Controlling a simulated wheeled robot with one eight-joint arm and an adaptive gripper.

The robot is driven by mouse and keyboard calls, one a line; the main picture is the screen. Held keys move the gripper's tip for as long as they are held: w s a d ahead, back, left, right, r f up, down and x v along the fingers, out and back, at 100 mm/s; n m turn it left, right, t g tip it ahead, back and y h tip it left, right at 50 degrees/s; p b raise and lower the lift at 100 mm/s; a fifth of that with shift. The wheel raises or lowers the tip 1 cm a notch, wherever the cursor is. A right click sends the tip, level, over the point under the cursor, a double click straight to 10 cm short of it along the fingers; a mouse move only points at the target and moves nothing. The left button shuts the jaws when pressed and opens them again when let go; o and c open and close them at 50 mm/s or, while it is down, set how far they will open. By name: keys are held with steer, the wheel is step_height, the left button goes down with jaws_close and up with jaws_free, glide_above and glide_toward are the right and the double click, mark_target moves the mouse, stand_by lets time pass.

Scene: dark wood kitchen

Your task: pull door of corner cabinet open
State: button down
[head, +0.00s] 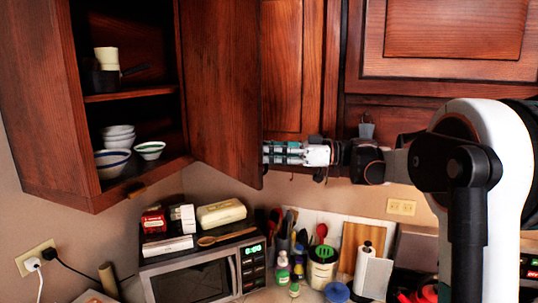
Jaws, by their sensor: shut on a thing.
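The dark wood cabinet (45,95) at the upper left has its door (222,80) standing open. The door swings out from the right side of the opening, and its free edge points toward me. My gripper (268,153) reaches in from the right at the lower part of that free edge. Its fingers are shut on the door's edge, with the fingertips partly hidden behind the door. No handle shows on the door face that I see.
Stacked bowls (118,138) and dark pots (107,79) sit on the cabinet shelves. Below are a microwave (195,282) with boxes on top, utensils and bottles. Closed cabinets (450,45) are right of the door, behind my arm.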

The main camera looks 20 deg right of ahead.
steer(key=shift+w+a+r, duration=0.1)
steer(key=shift+w+r, duration=0.15)
steer(key=shift+r, duration=0.1)
steer(key=c, duration=1.8)
jaws_free()
steer(key=shift+o, duration=0.5)
steer(key=shift+w+a+f, duration=0.15)
steer(key=shift+w+a, duration=0.15)
steer(key=shift+a, duration=0.05)
steer(key=shift+s, duration=0.1)
steer(key=shift+d+f, duration=0.1)
steer(key=shift+d, duration=0.05)
steer(key=v, duration=1.2)
steer(key=shift+s+f, duration=0.1)
steer(key=shift+s, duration=0.05)
